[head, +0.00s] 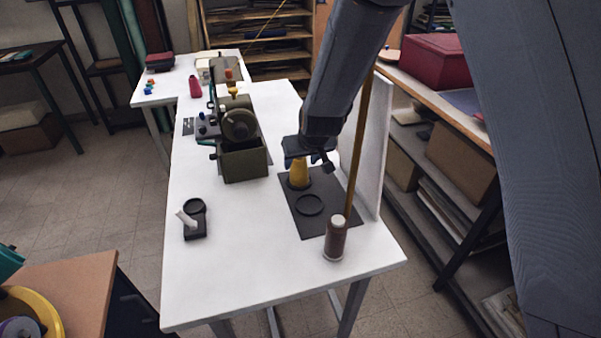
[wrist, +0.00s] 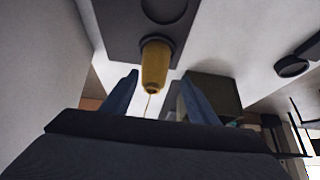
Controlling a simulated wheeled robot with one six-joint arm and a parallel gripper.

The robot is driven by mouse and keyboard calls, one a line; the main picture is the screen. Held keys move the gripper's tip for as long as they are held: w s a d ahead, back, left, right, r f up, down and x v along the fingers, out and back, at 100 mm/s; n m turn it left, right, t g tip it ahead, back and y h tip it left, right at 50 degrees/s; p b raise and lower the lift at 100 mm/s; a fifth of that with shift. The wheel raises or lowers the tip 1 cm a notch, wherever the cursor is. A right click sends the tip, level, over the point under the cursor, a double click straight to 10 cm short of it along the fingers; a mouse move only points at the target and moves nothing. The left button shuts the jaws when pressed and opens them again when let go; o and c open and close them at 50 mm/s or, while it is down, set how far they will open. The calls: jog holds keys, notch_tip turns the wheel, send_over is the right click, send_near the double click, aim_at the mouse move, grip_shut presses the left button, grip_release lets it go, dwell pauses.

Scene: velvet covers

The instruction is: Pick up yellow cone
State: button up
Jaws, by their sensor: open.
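The yellow cone (head: 300,174) stands upright on a dark mat (head: 335,223) toward the right side of the white table. A loose thread hangs from its top. My gripper (head: 311,161) is just above and behind the cone's top in the head view. In the wrist view, the cone (wrist: 155,66) lies between and beyond the two blue fingers of my gripper (wrist: 158,88). The fingers are spread apart, and nothing is held between them. Part of the cone's top is close to the gripper in the head view.
A brown spool (head: 335,240) with a white top stands at the mat's front edge, beside a tall wooden rod (head: 360,145) and a white panel (head: 374,150). An olive machine (head: 243,160) stands left of the mat. A small black stand (head: 195,220) is further left.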

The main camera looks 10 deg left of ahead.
aim_at(299, 171)
jog(key=b+x, duration=0.2)
jog(key=x, duration=0.1)
jog(key=shift+w+d+f, duration=0.15)
jog(key=shift+d+f, duration=0.2)
jog(key=shift+d, duration=0.05)
jog(key=shift+p+x, duration=0.75)
jog(key=shift+x, duration=3)
jog(key=shift+w+r, duration=0.1)
jog(key=c, duration=0.7)
